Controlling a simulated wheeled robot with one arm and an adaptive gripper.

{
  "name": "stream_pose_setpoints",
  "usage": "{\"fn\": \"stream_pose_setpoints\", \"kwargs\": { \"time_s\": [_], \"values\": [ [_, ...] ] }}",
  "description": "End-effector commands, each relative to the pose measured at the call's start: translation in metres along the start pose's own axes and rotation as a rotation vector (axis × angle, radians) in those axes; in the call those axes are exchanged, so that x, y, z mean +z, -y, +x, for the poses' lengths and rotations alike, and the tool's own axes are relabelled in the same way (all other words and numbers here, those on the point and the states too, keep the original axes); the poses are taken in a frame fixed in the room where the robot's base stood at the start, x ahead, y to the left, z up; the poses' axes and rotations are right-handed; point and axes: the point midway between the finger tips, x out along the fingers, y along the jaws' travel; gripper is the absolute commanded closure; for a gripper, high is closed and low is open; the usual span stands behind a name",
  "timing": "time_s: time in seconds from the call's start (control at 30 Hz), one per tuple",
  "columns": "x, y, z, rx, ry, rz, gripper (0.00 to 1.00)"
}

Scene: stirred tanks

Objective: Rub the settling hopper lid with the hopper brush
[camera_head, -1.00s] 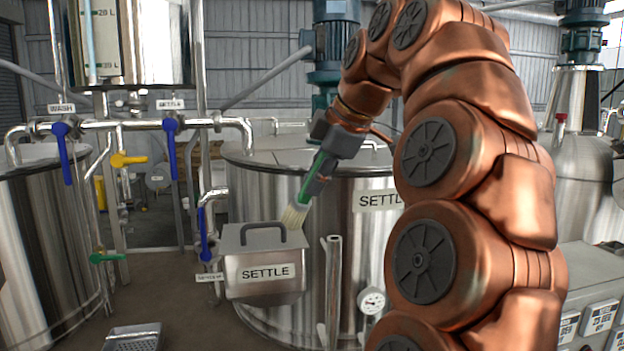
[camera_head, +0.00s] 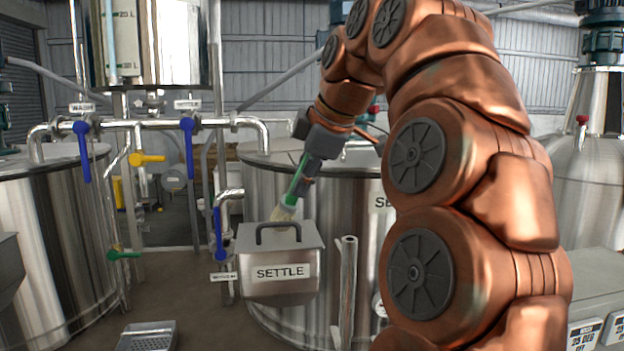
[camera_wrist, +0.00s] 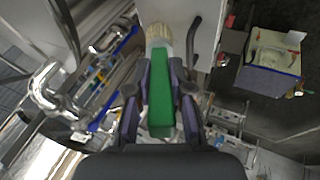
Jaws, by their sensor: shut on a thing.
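The settling hopper (camera_head: 252,287) is a steel box labelled SETTLE. Its flat grey lid (camera_head: 311,238) is on, with a black bar handle (camera_head: 278,226). My gripper (camera_head: 300,186) is above and behind the lid, shut on the green handle of the hopper brush (camera_head: 294,194). The brush tilts down, pale bristles at the lid's far part, behind the bar handle. In the wrist view the green brush (camera_wrist: 161,95) lies between the fingers (camera_wrist: 162,72), its bristles over the pale lid (camera_wrist: 178,12) beside the handle (camera_wrist: 194,42). I cannot tell whether the bristles touch.
A large steel tank (camera_head: 345,215) stands behind the hopper. Valve pipes with blue levers (camera_head: 188,150) and a yellow lever (camera_head: 147,159) are at the left. An upright metal pipe (camera_head: 347,285) stands right of the hopper. A grey tray (camera_head: 147,337) lies low at left.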

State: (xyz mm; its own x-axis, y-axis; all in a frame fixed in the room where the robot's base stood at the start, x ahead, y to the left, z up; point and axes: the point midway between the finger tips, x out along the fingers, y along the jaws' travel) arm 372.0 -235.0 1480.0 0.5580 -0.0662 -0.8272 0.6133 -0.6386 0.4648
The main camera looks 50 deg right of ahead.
Motion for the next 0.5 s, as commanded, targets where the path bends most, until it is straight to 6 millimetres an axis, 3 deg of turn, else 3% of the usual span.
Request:
{"fn": "stream_pose_setpoints", "kwargs": {
  "time_s": [0.3,0.5],
  "values": [
    [-0.022,0.003,0.006,-0.001,-0.001,-0.002,1.00],
    [-0.025,0.002,0.009,0.000,-0.001,0.000,1.00]
  ]
}}
